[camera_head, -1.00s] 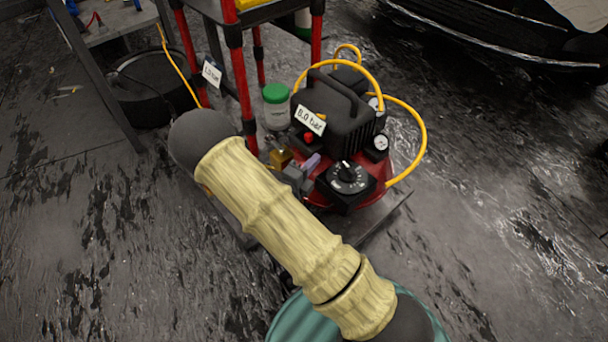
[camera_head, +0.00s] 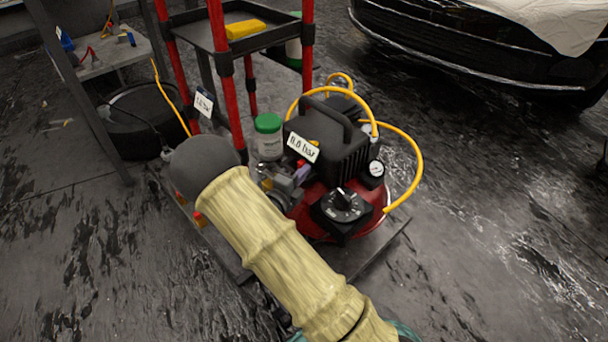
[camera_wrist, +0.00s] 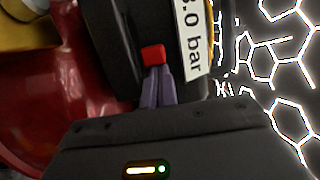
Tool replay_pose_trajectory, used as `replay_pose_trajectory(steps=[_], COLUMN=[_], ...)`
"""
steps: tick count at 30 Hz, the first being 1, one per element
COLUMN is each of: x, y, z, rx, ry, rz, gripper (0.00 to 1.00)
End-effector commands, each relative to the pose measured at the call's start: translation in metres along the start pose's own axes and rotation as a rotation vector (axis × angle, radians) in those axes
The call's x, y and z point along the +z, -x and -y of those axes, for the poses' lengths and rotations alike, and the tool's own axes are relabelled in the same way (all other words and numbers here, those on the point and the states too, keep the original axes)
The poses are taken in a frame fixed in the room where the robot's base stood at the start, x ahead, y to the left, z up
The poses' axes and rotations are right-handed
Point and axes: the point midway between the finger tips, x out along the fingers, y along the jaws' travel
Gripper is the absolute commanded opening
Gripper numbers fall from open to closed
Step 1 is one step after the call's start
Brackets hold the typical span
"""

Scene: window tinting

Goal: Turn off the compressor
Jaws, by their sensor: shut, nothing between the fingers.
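The compressor (camera_head: 325,135) stands on a low dark platform. It has a black housing with a handle, a red tank, a black dial (camera_head: 342,200) on the front and a tag reading "8.0 bar" (camera_head: 303,147). A small red switch (camera_wrist: 153,54) sits on the black housing beside the tag in the wrist view. My gripper (camera_wrist: 157,75) is shut and empty, its purple fingertips right at the red switch; I cannot tell for sure whether they touch it. In the head view my gripper (camera_head: 301,172) is at the compressor's left side, and the switch is mostly hidden there.
A yellow hose (camera_head: 408,150) loops around the compressor's right side. A green-lidded jar (camera_head: 268,138) stands just left of the housing. A red-posted cart (camera_head: 217,70) is behind it, and a black car (camera_head: 470,45) is at back right. Floor at right is clear.

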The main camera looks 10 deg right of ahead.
Motion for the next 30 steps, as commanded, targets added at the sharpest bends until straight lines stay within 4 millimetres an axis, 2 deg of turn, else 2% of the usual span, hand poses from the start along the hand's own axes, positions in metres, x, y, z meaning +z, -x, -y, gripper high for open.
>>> replay_pose_trajectory(steps=[7, 12, 23, 30], x=[0.026, 0.033, 0.03, 0.005], y=[-0.007, -0.008, -0.008, -0.007], z=[0.0, 0.0, 0.0, -0.001], rx=[0.0, 0.001, 0.0, 0.002], ry=[-0.004, -0.002, -0.002, 0.002], rz=[0.0, 0.002, 0.003, -0.004], gripper=[0.0, 0.0, 0.0, 0.0])
